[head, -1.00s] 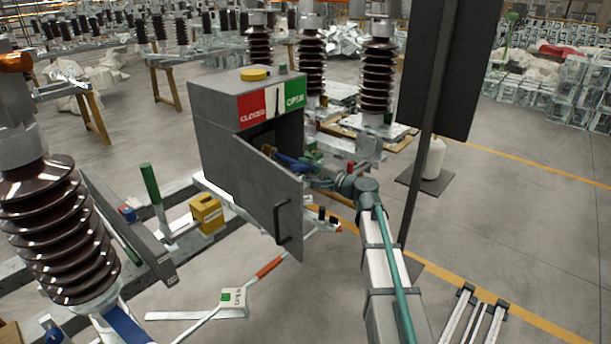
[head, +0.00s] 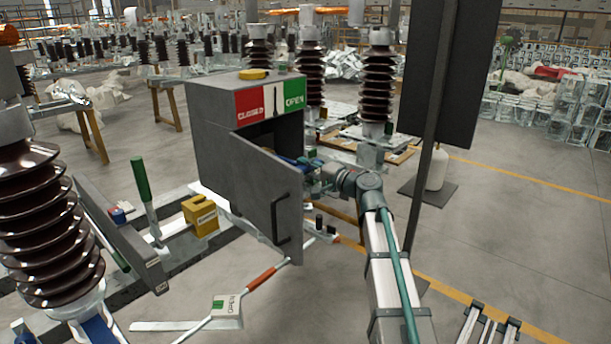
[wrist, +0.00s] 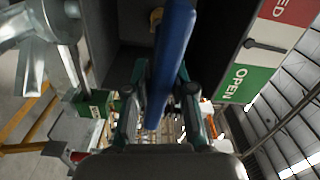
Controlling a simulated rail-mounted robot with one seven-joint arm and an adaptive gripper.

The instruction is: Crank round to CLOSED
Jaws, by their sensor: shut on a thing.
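The grey mechanism box (head: 222,135) stands left of centre in the head view, its door (head: 268,195) swung open toward me. A red CLOSED and green OPEN plate (head: 270,102) is on its upper front. The dark pointer stands in the white strip between the two colours; the plate also shows in the wrist view (wrist: 262,48). The blue crank handle (wrist: 172,55) runs between my fingers, and a bit of blue shows in the head view (head: 308,161). My gripper (wrist: 162,75) is shut on the handle at the box opening. The crank's inner end is mostly hidden.
The door with its black handle (head: 281,220) stands close left of my gripper. A dark panel on a post (head: 425,165) rises right of my arm. A green-handled lever (head: 143,185) and yellow block (head: 201,212) sit on the frame at left.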

